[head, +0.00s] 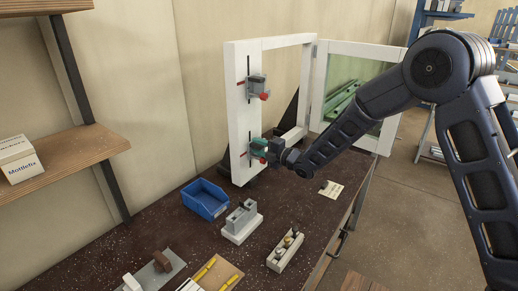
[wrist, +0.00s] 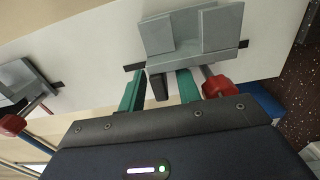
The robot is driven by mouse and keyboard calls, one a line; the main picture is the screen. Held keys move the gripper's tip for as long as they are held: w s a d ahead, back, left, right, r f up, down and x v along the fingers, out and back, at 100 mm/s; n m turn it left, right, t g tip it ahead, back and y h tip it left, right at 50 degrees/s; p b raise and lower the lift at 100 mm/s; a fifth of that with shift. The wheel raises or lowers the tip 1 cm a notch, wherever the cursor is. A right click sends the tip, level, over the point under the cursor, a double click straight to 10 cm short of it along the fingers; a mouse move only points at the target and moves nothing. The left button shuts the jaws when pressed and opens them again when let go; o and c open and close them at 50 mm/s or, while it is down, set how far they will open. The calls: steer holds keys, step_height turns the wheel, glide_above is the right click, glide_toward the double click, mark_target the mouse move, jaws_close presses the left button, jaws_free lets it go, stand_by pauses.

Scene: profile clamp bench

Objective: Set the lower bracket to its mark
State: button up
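The lower bracket (wrist: 190,38) is a grey U-shaped piece on the white upright, over a dark slot, with a red knob (wrist: 219,87) beside it. In the head view, the lower bracket's red knob (head: 261,160) shows below my gripper's green fingers. My gripper (wrist: 161,80) is at the bracket, its two green fingers apart. A short black tab (wrist: 158,86) stands between them, with gaps visible, so they do not look closed on it. The upper bracket (head: 257,84) sits higher on the same upright, and also shows in the wrist view (wrist: 22,80).
The white frame (head: 237,110) stands on the dark bench (head: 150,237). A blue bin (head: 205,199), a grey block on a white base (head: 241,222) and a tray of small parts (head: 285,251) stand in front. A paper card (head: 329,190) lies to the right. A wooden shelf (head: 65,160) is at left.

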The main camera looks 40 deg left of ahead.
steer(key=shift+d, duration=0.15)
steer(key=d, duration=1)
steer(key=shift+d, duration=0.25)
